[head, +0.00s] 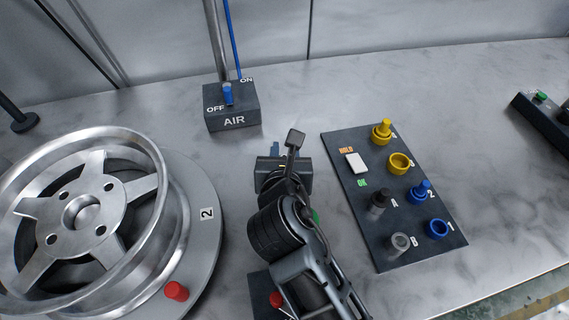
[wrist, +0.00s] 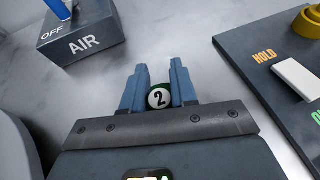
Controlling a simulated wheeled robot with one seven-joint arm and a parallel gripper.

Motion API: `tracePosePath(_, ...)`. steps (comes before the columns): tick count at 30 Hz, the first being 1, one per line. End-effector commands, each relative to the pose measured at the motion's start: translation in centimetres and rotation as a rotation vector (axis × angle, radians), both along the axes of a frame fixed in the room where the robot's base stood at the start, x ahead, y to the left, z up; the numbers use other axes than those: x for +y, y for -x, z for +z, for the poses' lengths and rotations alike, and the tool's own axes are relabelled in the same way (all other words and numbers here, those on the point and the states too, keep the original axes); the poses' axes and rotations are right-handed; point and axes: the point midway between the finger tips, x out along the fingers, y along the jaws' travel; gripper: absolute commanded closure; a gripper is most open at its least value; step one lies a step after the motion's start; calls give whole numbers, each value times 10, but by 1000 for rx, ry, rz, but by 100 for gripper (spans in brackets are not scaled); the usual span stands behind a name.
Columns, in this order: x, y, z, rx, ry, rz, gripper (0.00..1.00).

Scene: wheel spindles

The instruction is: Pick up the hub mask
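My gripper (wrist: 159,75) has two blue fingers, close together. A small dark round piece with a white disc marked 2 (wrist: 158,98) sits between them in the wrist view; it appears to be the hub mask. It fills the gap and seems touched by both fingers. Its lower part is hidden by the gripper's body. The silver spoked wheel (head: 135,143) lies on a grey disc marked 2 (head: 203,235) at left.
The air switch box (head: 232,120) stands behind my gripper. A dark panel (head: 372,212) with yellow, blue and grey fittings lies at right. A red knob (head: 176,291) is on the disc's front edge. Another dark box (head: 540,120) is at far right. The back table is mostly clear.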

Motion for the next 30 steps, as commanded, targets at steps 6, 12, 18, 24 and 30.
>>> tracePosePath(6,0,0,-1,2,1,0,96)
tracePosePath(12,0,0,-1,2,1,0,100)
tracePosePath(18,0,0,2,2,0,0,100)
tracePosePath(24,0,0,23,-2,-1,0,100)
tracePosePath(30,-23,-7,55,-2,-1,-7,100)
